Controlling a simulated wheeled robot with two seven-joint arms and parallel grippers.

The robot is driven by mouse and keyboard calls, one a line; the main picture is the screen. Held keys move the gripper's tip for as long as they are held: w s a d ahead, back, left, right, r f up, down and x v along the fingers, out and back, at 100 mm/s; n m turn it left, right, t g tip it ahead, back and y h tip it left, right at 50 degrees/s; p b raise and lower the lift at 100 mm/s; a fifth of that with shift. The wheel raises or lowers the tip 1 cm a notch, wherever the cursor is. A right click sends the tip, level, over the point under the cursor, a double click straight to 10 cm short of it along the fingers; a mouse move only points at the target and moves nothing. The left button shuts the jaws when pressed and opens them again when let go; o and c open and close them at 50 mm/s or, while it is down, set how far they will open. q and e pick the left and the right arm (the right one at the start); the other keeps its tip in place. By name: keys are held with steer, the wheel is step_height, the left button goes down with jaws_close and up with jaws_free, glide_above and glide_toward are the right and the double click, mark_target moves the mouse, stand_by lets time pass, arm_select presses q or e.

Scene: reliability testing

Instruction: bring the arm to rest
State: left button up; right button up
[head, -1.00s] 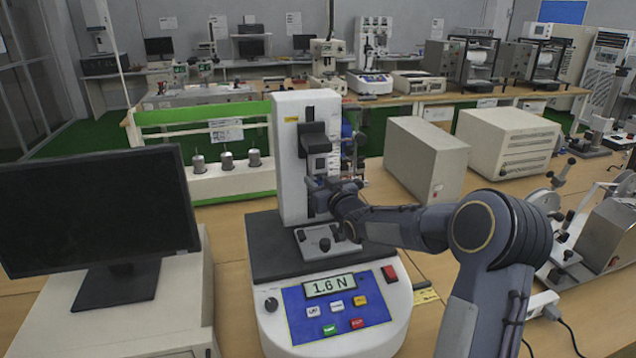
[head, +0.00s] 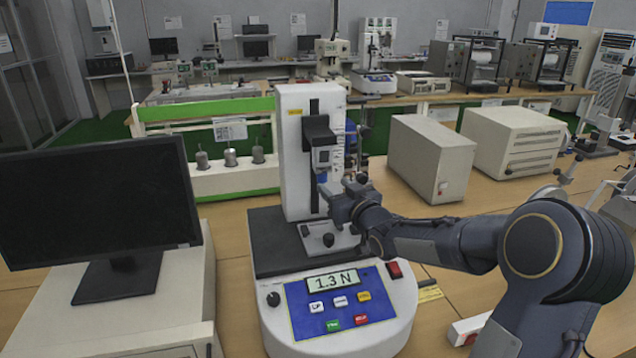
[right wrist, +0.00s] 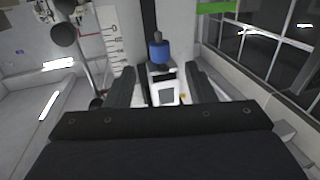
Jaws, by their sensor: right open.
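My right arm reaches in from the right in the head view. Its gripper (head: 338,200) is beside the column of the force tester (head: 298,160), just above the tester's lower fixture (head: 328,238). In the right wrist view my right gripper (right wrist: 160,85) has its two dark fingers apart, with nothing held between them. A small white device with a blue top (right wrist: 160,55) shows beyond the gap between the fingers. The tester's display (head: 332,281) reads 1.3 N. My left gripper does not show.
A black monitor (head: 95,200) stands on a cream cabinet at the left. A green-framed rack (head: 205,115) stands behind. Two cream boxes (head: 430,158) (head: 515,140) sit right of the tester.

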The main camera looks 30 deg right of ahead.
steer(key=s+a+f+g+y, duration=0.1)
steer(key=s+a+f+g, duration=0.3)
steer(key=s, duration=0.7)
steer(key=s+a+f+g+y, duration=0.2)
steer(key=s+a, duration=0.6)
steer(key=s, duration=0.4)
steer(key=s+a+f+m+g+y, duration=0.1)
steer(key=s+a+f+g, duration=0.4)
steer(key=s, duration=0.7)
steer(key=shift+a+f+g, duration=0.35)
steer(key=shift+a+g, duration=0.1)
steer(key=shift+g, duration=0.25)
steer(key=shift+s, duration=0.1)
